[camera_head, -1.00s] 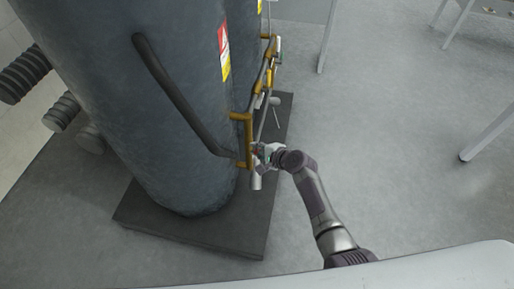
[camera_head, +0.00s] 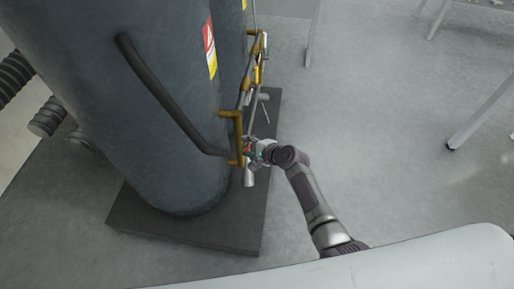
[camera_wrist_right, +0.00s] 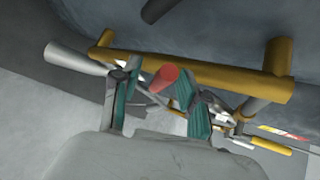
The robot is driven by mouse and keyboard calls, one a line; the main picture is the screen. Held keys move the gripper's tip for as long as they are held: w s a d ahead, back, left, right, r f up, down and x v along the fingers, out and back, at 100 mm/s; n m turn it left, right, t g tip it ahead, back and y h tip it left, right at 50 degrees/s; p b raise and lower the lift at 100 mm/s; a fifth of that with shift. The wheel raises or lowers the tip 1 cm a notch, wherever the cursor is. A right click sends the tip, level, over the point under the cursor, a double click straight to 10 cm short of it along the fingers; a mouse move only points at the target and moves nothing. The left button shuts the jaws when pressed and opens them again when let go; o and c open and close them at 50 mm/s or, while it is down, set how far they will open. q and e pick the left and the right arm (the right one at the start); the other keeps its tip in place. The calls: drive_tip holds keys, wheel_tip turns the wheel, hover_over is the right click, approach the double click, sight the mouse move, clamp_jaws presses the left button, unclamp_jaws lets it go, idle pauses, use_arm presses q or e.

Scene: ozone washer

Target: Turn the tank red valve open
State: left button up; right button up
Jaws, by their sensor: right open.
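The tank (camera_head: 150,110) is a large dark grey cylinder on the left in the head view, with yellow-brown pipes (camera_head: 237,125) on its right side. The red valve (camera_wrist_right: 163,78) shows in the right wrist view as a short red handle between the fingers of my right gripper (camera_wrist_right: 160,100). The fingers have green pads and stand apart on both sides of it; I cannot tell whether either touches it. In the head view my right gripper (camera_head: 258,151) is at the low end of the pipes, and the valve is mostly hidden there. My left gripper is not in view.
A grey pipe end (camera_wrist_right: 75,60) sticks out left of the gripper in the wrist view. A yellow pipe (camera_wrist_right: 195,72) runs just beyond the fingers. The tank stands on a dark base slab (camera_head: 190,232). The floor to the right is clear up to white legs (camera_head: 480,110).

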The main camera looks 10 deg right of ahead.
drive_tip(key=v, duration=1.1)
drive_tip(key=shift+s, duration=0.3)
drive_tip(key=shift+d+r, duration=0.1)
drive_tip(key=shift+d, duration=0.05)
